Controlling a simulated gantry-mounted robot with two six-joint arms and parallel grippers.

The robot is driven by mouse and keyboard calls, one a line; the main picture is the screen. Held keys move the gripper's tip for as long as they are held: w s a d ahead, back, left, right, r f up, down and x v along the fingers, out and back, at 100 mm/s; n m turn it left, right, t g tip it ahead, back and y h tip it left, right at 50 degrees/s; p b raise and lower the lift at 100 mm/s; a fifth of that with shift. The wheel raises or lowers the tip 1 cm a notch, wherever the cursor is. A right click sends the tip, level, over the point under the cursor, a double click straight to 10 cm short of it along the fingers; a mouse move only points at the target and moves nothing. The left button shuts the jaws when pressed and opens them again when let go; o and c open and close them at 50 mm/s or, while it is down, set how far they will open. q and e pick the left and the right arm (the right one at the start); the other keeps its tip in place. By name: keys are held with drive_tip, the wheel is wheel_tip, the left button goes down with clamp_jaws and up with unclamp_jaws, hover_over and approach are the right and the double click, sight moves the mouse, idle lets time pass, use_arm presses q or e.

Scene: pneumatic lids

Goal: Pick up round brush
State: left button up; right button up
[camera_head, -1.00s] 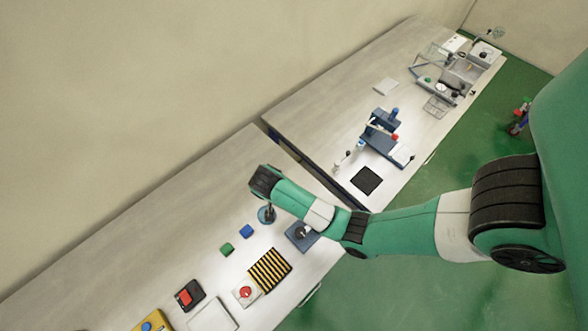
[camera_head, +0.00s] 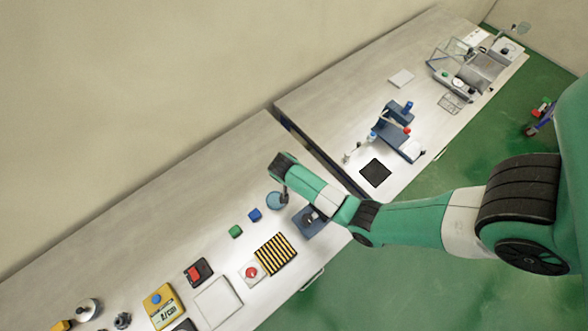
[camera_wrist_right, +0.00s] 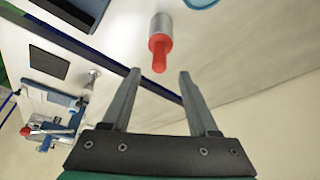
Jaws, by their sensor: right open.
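A short cylinder (camera_wrist_right: 160,42) with a pale grey body and a red narrower end shows in the right wrist view; it may be the round brush, but I cannot be sure. My right gripper (camera_wrist_right: 155,72) is open, with its two grey fingers apart and nothing between them. The red end points toward the gap between the fingertips and appears apart from them. My left gripper is not in view.
A dark blue fixture (camera_head: 309,222) stands partly under my arm. A gap (camera_head: 300,148) separates the two tables. The table's wall side is clear.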

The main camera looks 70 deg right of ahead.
drive_tip(key=b+x, duration=0.1)
drive_tip(key=x, duration=0.3)
drive_tip(key=shift+s+f, duration=0.1)
drive_tip(key=shift+f, duration=0.3)
clamp_jaws()
